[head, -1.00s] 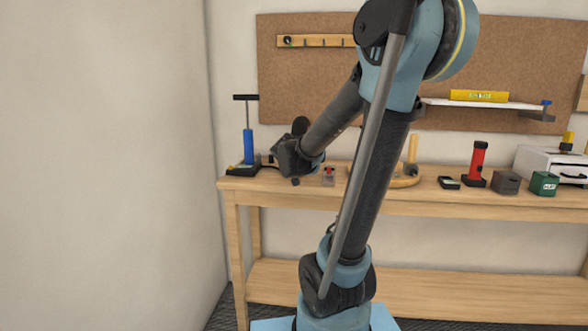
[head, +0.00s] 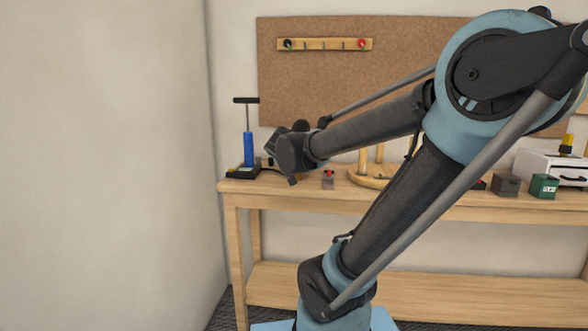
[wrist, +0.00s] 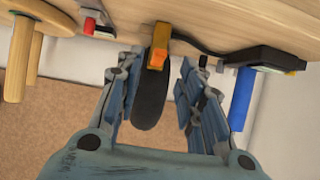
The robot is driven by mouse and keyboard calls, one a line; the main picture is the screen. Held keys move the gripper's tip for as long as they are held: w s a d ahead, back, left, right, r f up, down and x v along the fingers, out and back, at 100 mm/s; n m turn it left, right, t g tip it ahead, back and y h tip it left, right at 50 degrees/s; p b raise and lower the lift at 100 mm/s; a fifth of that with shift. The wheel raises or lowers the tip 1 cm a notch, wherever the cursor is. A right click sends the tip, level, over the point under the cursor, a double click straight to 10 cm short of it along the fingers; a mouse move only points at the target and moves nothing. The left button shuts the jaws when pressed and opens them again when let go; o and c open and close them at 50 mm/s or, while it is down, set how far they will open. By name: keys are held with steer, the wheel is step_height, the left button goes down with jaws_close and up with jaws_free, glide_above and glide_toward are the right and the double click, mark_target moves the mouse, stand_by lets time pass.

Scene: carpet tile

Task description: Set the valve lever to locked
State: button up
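The hose end has an orange lever (wrist: 157,58) on an orange-brown head (wrist: 161,33), in the upper middle of the wrist view; I take this for the valve lever. A dark rounded upright piece (wrist: 153,100), perhaps a wheel seen edge-on, stands beside it. A black hose (wrist: 200,47) runs to the blue pump (wrist: 241,98), which also shows in the head view (head: 249,150). My gripper (wrist: 161,57) is open, with its fingers apart on either side of the lever and dark piece. No contact is clear. In the head view my wrist hides the lever.
A small red-topped grey block (wrist: 98,25) and a wooden peg stand (wrist: 22,60) are to the left in the wrist view. The bench (head: 228,187) backs onto a corkboard (head: 340,90). A hook rail (head: 325,44) hangs there. Boxes (head: 506,184) stand farther right.

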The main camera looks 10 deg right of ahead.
steer(key=shift+v, duration=1.75)
steer(key=s+d+f+g, duration=0.5)
steer(key=s+d+f, duration=0.1)
steer(key=s+f, duration=0.5)
steer(key=s+a+f+n+g+y, duration=0.3)
steer(key=s+f+n+g, duration=0.1)
steer(key=s+f, duration=0.6)
steer(key=s, duration=0.3)
steer(key=shift+a+y, duration=0.15)
steer(key=shift+y, duration=0.25)
